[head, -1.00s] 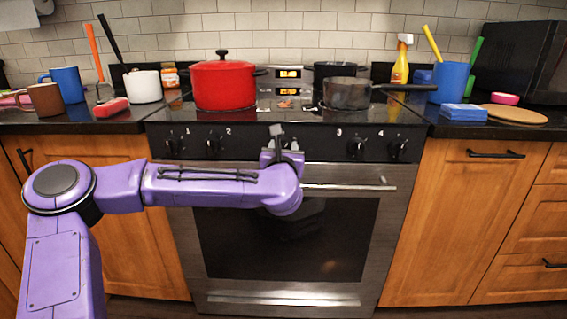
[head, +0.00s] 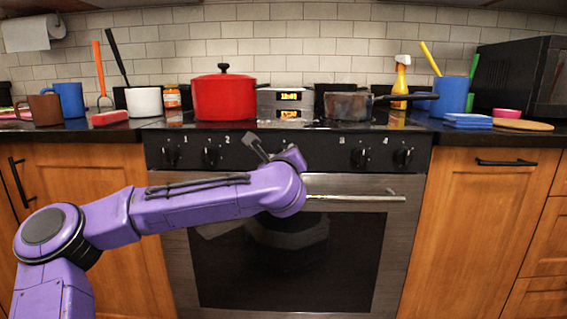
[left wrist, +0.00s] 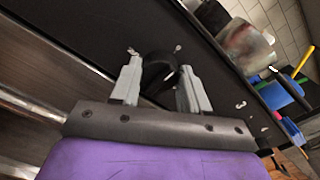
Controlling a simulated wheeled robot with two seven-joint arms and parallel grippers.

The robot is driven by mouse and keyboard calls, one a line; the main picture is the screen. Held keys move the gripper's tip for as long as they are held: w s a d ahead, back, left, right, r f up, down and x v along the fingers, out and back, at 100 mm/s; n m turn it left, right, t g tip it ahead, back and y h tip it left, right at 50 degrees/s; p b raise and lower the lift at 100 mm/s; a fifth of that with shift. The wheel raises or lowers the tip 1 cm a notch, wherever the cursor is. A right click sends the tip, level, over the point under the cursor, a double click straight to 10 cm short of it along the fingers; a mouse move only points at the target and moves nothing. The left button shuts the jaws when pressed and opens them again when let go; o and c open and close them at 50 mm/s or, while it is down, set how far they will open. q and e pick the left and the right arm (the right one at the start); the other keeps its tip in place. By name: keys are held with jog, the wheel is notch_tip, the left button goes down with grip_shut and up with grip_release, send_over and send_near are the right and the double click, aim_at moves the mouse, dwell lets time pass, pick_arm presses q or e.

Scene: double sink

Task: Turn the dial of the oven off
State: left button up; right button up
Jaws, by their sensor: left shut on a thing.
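The oven (head: 285,255) stands in the middle of the head view, with a black control panel (head: 310,152) above its door. My left gripper (head: 265,147) is at the middle of this panel, its fingers tilted. In the left wrist view, the gripper (left wrist: 160,67) is shut on a round black dial (left wrist: 160,72), with one pale finger on each side. My gripper and wrist hide this dial in the head view. Dials 1 (head: 170,157) and 2 (head: 211,156) are left of the gripper; dials 3 (head: 360,156) and 4 (head: 403,157) are to its right. My right gripper is not in view.
The oven door handle (head: 355,198) runs just below the panel, close to my wrist. A red pot (head: 224,98) and a dark pan (head: 348,106) are on the stove top. Wooden cabinets (head: 480,210) flank the oven.

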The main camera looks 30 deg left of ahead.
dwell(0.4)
pick_arm(q)
jog(key=o, duration=1.1)
jog(key=shift+c, duration=0.2)
jog(key=shift+s, duration=0.1)
jog(key=v, duration=1)
jog(key=shift+d+p, duration=0.2)
jog(key=shift+p, duration=0.2)
jog(key=shift+f, duration=0.1)
